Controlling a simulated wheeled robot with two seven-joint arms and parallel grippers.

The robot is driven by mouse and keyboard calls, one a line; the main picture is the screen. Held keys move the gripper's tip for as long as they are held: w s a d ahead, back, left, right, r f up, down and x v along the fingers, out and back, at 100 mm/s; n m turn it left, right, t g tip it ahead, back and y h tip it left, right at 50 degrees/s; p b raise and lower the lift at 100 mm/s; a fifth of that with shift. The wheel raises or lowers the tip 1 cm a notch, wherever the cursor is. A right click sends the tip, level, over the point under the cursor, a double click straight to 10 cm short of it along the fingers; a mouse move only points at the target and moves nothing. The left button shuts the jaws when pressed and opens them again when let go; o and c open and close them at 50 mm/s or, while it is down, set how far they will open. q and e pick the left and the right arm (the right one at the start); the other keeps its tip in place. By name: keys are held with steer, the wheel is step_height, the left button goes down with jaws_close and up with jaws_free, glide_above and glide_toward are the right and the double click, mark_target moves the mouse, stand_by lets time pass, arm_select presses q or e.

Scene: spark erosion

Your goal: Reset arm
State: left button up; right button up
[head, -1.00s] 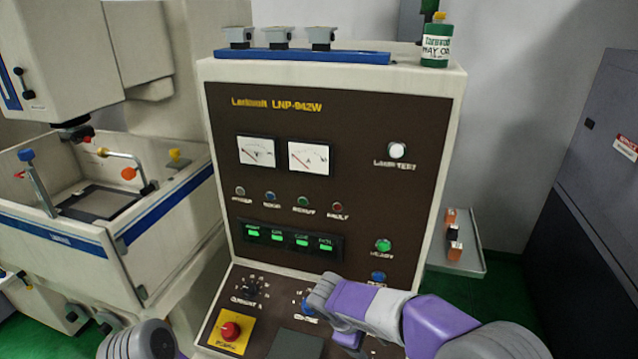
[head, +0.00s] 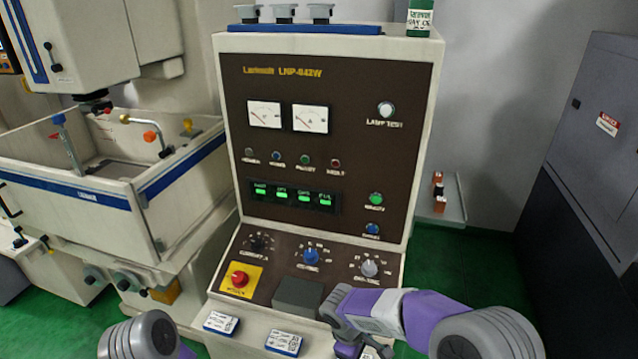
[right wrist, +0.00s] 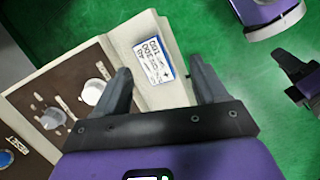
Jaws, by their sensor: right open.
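My right gripper (head: 362,340) is low over the front right of the control console (head: 330,72), its arm coming in from the right. In the right wrist view the right gripper (right wrist: 163,78) has its two dark fingers spread, with nothing held between them. Past the fingertips, a white and blue box (right wrist: 154,48) lies on the pale ledge. Of my left arm, only a grey link (head: 140,336) shows at the lower left of the head view; its gripper is not visible there.
The console has a red stop button (head: 239,279), a blue knob (head: 311,256), a grey knob (head: 369,268) and a dark grey block (head: 298,293). Boxes (head: 221,322) (head: 284,342) lie on its ledge. A machine tank (head: 70,190) stands left, a dark cabinet (head: 590,150) right.

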arm_select(q)
step_height(320, 180, down, 14)
steer(key=b, duration=1.3)
steer(key=shift+s+b, duration=0.15)
steer(key=shift+b, duration=0.15)
arm_select(e)
steer(key=s+f+m+y, duration=0.2)
steer(key=s+f+m, duration=0.3)
steer(key=f, duration=0.7)
steer(key=s+f+m+y, duration=0.2)
steer(key=s+f+m, duration=0.2)
steer(key=s+f, duration=0.3)
steer(key=s+f+m+y, duration=0.3)
steer(key=s+f+m, duration=0.2)
steer(key=f, duration=1.2)
steer(key=shift+s+m, duration=0.3)
steer(key=shift+s, duration=0.2)
steer(key=shift+c, duration=0.3)
